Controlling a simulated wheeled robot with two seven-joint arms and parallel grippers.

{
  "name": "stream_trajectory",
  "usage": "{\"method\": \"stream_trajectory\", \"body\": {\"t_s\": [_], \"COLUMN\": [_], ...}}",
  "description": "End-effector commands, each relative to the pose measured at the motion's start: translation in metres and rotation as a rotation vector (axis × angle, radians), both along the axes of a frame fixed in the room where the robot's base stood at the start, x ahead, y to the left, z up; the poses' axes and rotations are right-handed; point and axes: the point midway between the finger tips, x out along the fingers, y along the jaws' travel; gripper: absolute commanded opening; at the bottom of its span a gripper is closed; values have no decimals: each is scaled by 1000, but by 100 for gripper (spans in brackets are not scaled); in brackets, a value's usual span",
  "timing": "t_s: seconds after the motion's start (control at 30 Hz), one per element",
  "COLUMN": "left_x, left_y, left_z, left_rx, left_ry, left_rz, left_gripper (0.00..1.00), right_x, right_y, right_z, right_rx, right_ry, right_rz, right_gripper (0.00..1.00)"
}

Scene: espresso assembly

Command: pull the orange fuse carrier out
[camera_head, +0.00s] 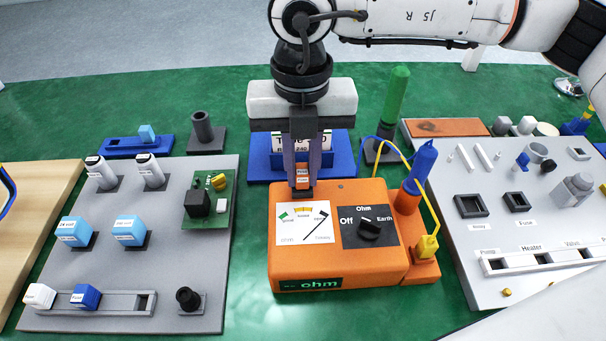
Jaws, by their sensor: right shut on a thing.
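My right gripper (302,178) points down at the back edge of the orange ohm meter (338,268). It is shut on a small orange fuse carrier (303,183) with a white label, held between the fingertips. The carrier appears right at the meter's rear top edge. I cannot tell whether it is still seated in the meter or clear of it. The meter has a dial panel and a black knob (369,228) between "Off" and "Earth". My left gripper is not in view.
A blue stand with a display (258,163) is behind the gripper. A blue probe (421,165) and a yellow plug (427,246) with cables stand at the meter's right. Grey boards with parts lie left (150,240) and right (466,265). Green table shows between them.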

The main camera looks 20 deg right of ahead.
Motion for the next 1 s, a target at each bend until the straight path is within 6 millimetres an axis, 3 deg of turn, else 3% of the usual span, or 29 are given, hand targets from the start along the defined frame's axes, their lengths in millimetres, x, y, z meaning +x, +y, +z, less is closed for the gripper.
{"method": "stream_trajectory", "body": {"t_s": [1.0], "left_x": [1], "left_y": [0], "left_z": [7], "left_rx": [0], "left_ry": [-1], "left_rz": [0], "left_gripper": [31], "right_x": [0], "right_y": [0], "right_z": [17], "right_rx": [0], "right_ry": [-1], "right_rz": [0], "right_gripper": [0]}}
